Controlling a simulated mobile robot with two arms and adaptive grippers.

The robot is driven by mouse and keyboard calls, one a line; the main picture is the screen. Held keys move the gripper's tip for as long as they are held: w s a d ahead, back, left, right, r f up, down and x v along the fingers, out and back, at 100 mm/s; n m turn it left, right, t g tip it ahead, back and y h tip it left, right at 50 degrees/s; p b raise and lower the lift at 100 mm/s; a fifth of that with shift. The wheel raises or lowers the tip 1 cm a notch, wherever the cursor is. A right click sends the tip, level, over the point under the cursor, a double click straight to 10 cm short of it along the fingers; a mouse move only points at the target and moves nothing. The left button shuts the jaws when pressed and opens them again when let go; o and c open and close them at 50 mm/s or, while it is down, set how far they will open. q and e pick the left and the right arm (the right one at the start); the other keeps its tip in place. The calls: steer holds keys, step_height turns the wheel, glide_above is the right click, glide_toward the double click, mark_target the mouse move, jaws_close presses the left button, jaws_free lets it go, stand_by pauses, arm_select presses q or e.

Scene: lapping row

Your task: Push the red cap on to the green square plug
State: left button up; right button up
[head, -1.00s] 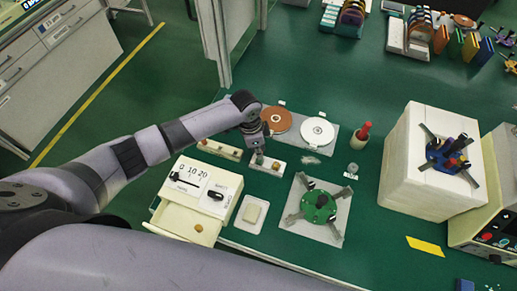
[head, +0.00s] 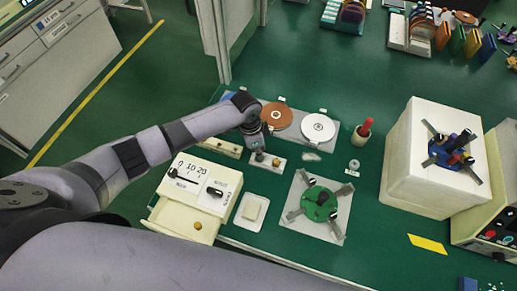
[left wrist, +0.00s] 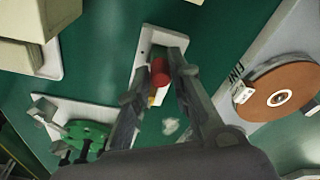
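The red cap (left wrist: 160,72) shows in the left wrist view between the fingertips of my left gripper (left wrist: 163,68). The fingers close in on both of its sides, over a narrow white plate (left wrist: 147,45). The gripper (head: 262,157) is low over the same plate (head: 270,168) in the head view, where I cannot make out the cap. A small white and yellow patch shows beside the cap. My right gripper is not in view.
A green round fixture (head: 319,203) stands on a pale mat to the right, with a white box (head: 420,185) beyond. A control box with an open drawer (head: 185,221) is at the left. Brown (head: 277,116) and white discs (head: 318,127) lie behind. A cup with a red handle (head: 363,131) stands nearby.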

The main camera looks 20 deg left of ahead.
arm_select(q)
steer(key=o, duration=0.4)
steer(key=shift+r, duration=0.1)
step_height(320, 180, up, 12)
steer(key=a, duration=0.1)
steer(key=shift+s+a, duration=0.3)
steer(key=shift+s, duration=0.1)
stand_by(0.5)
